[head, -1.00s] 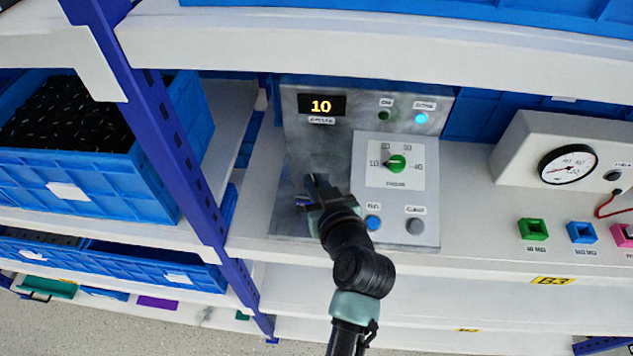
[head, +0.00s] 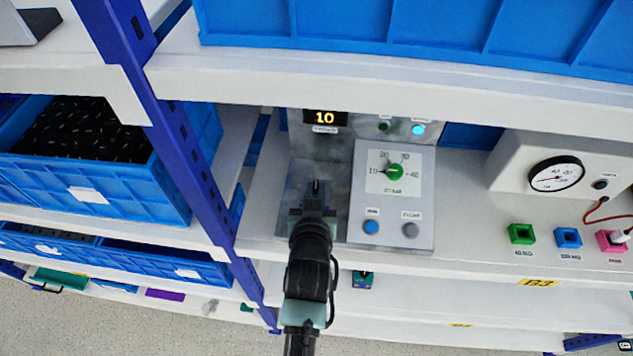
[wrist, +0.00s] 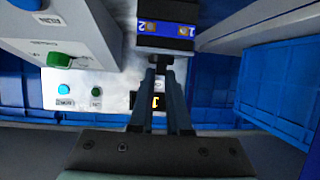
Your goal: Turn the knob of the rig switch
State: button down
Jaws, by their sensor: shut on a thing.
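The rig switch (wrist: 166,38) shows in the wrist view as a dark block with blue strips marked 1 and 2, just beyond my fingertips. My gripper (wrist: 160,70) is shut on its small dark knob (wrist: 159,60), which is mostly hidden between the fingers; its angle cannot be told. In the head view my gripper (head: 316,192) is over the left part of the grey metal panel (head: 345,215) and hides the rig switch there.
Right of my gripper, the panel carries a green dial knob (head: 395,172), a blue button (head: 371,227) and a grey button (head: 411,231). Its display (head: 325,118) reads 10. A shelf board (head: 400,90) hangs above, and a blue post (head: 185,170) stands left.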

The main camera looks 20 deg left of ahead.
jog(key=shift+s+f+m+h+p, duration=0.1)
jog(key=shift+f+m+h+p, duration=0.1)
jog(key=shift+m+h+p, duration=0.25)
jog(key=c, duration=0.9)
grip_release()
jog(key=shift+r, duration=0.15)
jog(key=shift+b+v, duration=1.65)
jog(key=shift+v, duration=4.75)
jog(key=shift+s, duration=0.1)
jog(key=shift+s+f, duration=0.1)
jog(key=shift+f, duration=0.15)
